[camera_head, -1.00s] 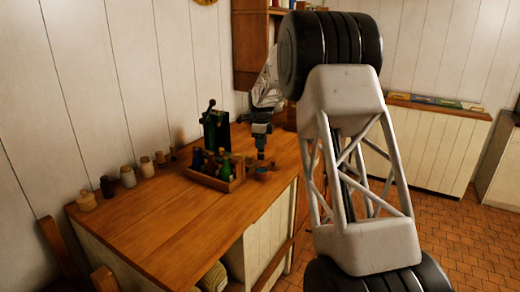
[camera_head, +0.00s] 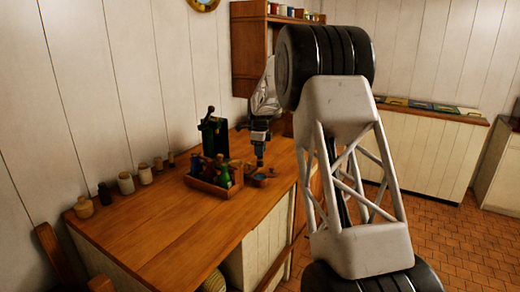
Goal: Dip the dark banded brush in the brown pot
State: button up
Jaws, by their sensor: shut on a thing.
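My gripper (camera_head: 260,148) is over the far right part of the wooden counter, pointing down. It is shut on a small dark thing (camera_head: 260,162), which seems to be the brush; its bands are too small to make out. Just below and beside its lower end are small round vessels on the counter: a blue-topped one (camera_head: 258,177) and a brown one (camera_head: 270,173), which may be the brown pot. The lower end looks slightly above them; I cannot tell whether it touches either.
A wooden crate (camera_head: 207,187) of dark and green bottles stands just left of my gripper. A dark green upright device (camera_head: 213,135) is behind it. Several small jars (camera_head: 126,183) line the wall side. The counter's front left (camera_head: 165,228) is clear.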

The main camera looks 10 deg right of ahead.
aim_at(260, 162)
jog(key=shift+f, duration=2.45)
jog(key=shift+f, duration=0.7)
dwell(1.1)
jog(key=shift+r, duration=0.15)
jog(key=shift+r, duration=3.5)
jog(key=shift+a, duration=0.1)
jog(key=s+a+n, duration=0.8)
jog(key=s+n, duration=0.3)
jog(key=n, duration=1.2)
jog(key=shift+s+a+n, duration=0.15)
jog(key=shift+a+n, duration=0.05)
jog(key=shift+n, duration=0.1)
